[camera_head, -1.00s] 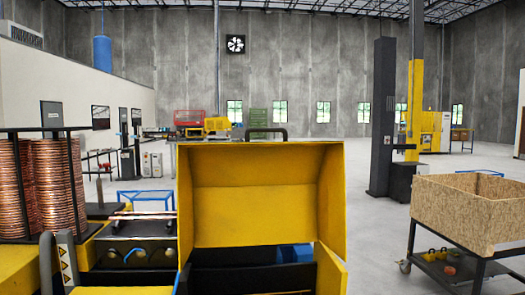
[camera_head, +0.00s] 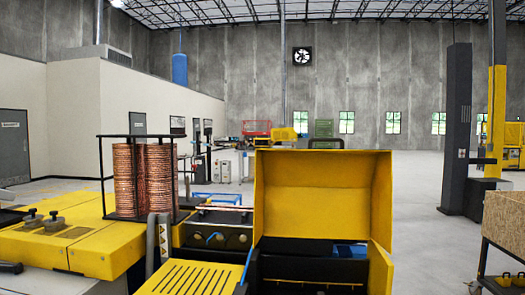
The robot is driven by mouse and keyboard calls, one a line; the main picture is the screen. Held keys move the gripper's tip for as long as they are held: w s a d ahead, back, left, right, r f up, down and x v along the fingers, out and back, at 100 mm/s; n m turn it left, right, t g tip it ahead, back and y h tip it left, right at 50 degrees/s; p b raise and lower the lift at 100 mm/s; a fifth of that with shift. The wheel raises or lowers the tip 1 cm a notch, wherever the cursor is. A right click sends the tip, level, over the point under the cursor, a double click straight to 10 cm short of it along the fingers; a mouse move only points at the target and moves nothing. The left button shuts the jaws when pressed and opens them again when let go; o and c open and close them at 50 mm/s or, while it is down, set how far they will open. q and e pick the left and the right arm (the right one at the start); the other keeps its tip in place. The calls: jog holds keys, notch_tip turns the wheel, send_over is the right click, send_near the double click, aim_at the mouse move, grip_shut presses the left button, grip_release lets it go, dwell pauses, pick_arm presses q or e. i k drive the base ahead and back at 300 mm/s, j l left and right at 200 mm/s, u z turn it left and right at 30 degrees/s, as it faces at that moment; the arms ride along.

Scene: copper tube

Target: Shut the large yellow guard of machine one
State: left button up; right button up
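The large yellow guard (camera_head: 322,195) stands raised and open in the middle of the view, with its hollow inside facing me. A yellow side panel (camera_head: 380,268) stands at the right of the opening. Neither of my grippers shows in this view.
Copper coils (camera_head: 143,180) stand in a black rack on a yellow surface (camera_head: 95,255) at the left. A slotted yellow cover (camera_head: 195,278) lies in front of them. A wooden crate (camera_head: 506,222) on a cart stands at the right edge. Open floor (camera_head: 430,240) lies between guard and crate.

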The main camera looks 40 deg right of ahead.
aim_at(341, 194)
jog(key=l+u, duration=0.1)
jog(key=l, duration=0.35)
jog(key=k+l, duration=0.1)
jog(key=l, duration=0.3)
jog(key=k+l+u, duration=0.15)
jog(key=l, duration=0.7)
jog(key=k+l+u, duration=0.15)
jog(key=l, duration=0.25)
jog(key=k+l, duration=0.1)
jog(key=l, duration=0.35)
jog(key=k+l+u, duration=0.15)
jog(key=l, duration=0.25)
jog(key=i, duration=0.05)
